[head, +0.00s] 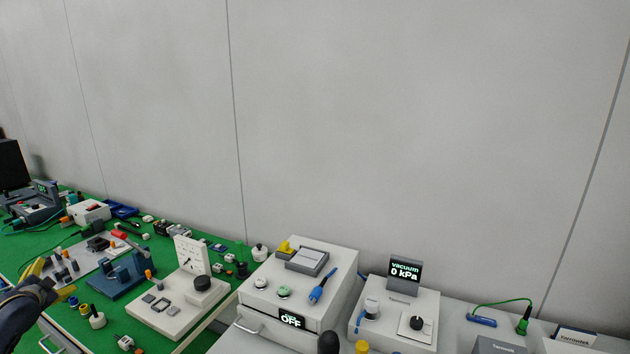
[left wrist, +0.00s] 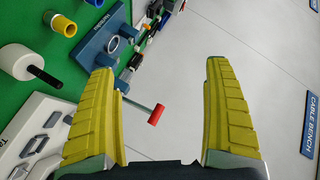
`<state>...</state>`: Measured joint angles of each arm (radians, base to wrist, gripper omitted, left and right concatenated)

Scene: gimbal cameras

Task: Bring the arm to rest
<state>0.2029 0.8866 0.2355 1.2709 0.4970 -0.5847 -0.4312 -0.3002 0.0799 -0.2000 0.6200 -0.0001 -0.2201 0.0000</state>
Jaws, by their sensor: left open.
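My left gripper (head: 58,284) shows at the lower left edge of the head view, over the near side of the green bench. Its yellow fingers also fill the left wrist view (left wrist: 162,85). They stand wide apart with nothing between the tips. Behind the fingers, a red-ended thin rod (left wrist: 157,114) is seen, apart from them as far as I can tell. My right gripper is in neither view.
The green bench mat (head: 222,338) carries several small parts, a blue fixture (head: 122,278) and a white dial stand (head: 180,312). To the right stand a box reading OFF (head: 285,302) and a vacuum unit (head: 400,306). A pale wall rises behind.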

